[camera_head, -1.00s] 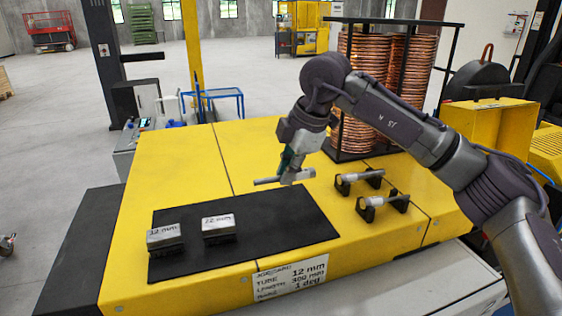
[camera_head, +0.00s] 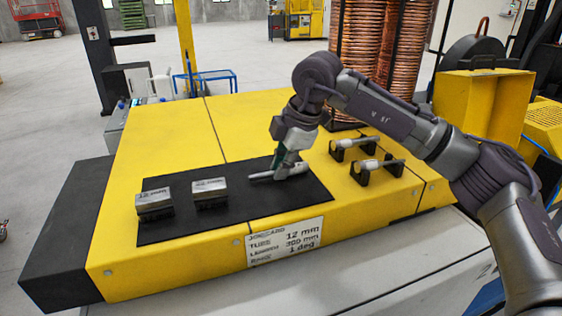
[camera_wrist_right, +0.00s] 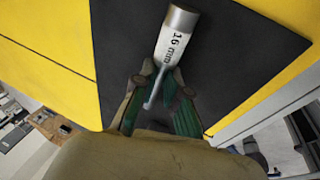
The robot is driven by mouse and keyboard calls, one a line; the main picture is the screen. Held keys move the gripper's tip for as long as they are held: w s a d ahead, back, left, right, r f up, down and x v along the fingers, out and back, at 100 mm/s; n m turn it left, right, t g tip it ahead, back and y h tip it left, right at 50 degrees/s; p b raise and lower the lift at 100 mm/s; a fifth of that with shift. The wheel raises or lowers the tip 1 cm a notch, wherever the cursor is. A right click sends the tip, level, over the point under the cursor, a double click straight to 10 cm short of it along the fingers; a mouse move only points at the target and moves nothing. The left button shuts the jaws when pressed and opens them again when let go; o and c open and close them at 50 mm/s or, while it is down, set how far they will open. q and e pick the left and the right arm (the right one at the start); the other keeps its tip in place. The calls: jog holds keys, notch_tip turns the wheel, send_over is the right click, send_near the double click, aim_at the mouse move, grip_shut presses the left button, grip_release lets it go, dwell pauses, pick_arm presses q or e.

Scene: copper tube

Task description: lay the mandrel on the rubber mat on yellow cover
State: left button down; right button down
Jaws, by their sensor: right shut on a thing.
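The mandrel (camera_head: 261,177) is a grey metal cylinder with a thinner rod behind it. In the right wrist view the mandrel (camera_wrist_right: 178,35) shows a "16 mm" label on its thick end. My right gripper (camera_head: 286,168) is shut on the mandrel, and in the right wrist view the fingers (camera_wrist_right: 163,72) close around its narrower part. It is low over the right part of the black rubber mat (camera_head: 250,215), lying roughly level. I cannot tell whether it touches the mat. The mat lies on the yellow cover (camera_head: 170,125). My left gripper is not in view.
Two grey blocks marked 12 mm, one left (camera_head: 154,204) and one further right (camera_head: 210,192), stand on the mat's left part. Two more rods on black holders (camera_head: 352,148) (camera_head: 377,167) are right of the mat. Copper coils (camera_head: 362,62) stand behind. The mat's front right is clear.

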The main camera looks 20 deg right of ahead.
jog(key=c, duration=1.1)
grip_release()
jog(key=shift+s, duration=0.1)
jog(key=v, duration=1.2)
